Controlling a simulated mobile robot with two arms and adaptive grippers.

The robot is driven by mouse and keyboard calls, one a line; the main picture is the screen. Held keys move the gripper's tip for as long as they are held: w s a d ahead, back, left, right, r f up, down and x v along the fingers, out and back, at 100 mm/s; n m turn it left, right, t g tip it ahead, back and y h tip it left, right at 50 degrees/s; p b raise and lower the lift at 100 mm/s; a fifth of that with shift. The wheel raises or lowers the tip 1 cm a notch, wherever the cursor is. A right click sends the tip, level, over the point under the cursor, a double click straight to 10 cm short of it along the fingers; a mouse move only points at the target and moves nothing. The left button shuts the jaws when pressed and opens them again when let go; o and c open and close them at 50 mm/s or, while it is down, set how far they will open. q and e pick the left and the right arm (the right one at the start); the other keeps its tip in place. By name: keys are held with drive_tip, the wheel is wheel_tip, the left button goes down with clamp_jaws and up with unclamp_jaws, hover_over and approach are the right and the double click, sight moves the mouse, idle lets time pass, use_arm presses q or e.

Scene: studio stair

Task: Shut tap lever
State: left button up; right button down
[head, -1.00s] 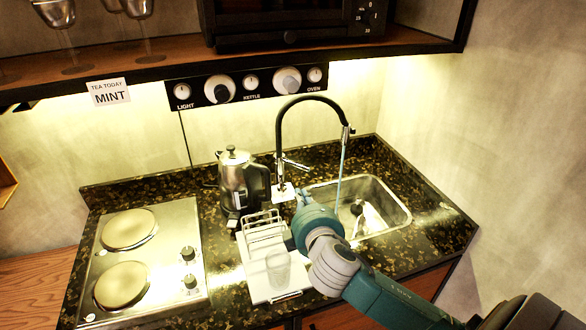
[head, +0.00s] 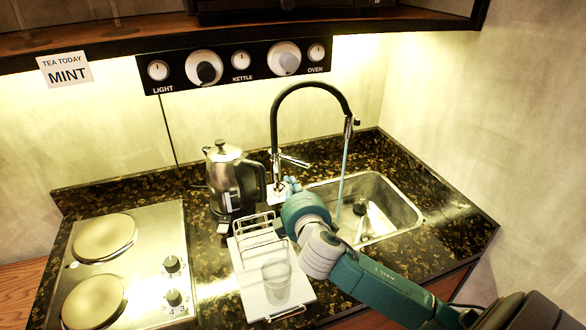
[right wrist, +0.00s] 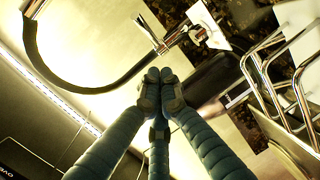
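The tap (head: 275,130) has a black arched hose and a chrome body behind the sink. Its chrome lever (head: 294,160) sticks out to the right from the body. A thin stream of water (head: 343,175) falls from the spout into the sink (head: 403,207). My right gripper (head: 291,184) is just below the lever, partly hidden by its own wrist. In the right wrist view its fingertips (right wrist: 160,76) are together with nothing seen between them. The chrome lever (right wrist: 148,30) shows there beyond the fingertips, apart from them in the picture. My left gripper is not in view.
A steel kettle (head: 226,165) stands left of the tap. A rack (head: 258,240) and a clear glass (head: 277,281) are on a white tray (head: 254,298) in front. A hob (head: 150,250) is at left. Control knobs (head: 240,62) line the panel above.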

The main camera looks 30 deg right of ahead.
sight(298, 163)
drive_tip(key=p+x, duration=0.1)
drive_tip(key=x, duration=0.6)
drive_tip(key=shift+w, duration=0.15)
drive_tip(key=shift+w+d+f+p, duration=0.2)
drive_tip(key=shift+d+p, duration=0.15)
drive_tip(key=shift+d, duration=0.25)
drive_tip(key=shift+w+d+f+p, duration=0.1)
drive_tip(key=shift+w+d+p, duration=0.15)
drive_tip(key=shift+d, duration=0.3)
drive_tip(key=shift+d+f, duration=0.15)
drive_tip(key=shift+d, duration=0.4)
drive_tip(key=shift+w+f, duration=0.1)
drive_tip(key=shift+w, duration=0.05)
drive_tip(key=shift+d, duration=0.15)
drive_tip(key=shift+w+d, duration=0.15)
drive_tip(key=shift+d, duration=1)
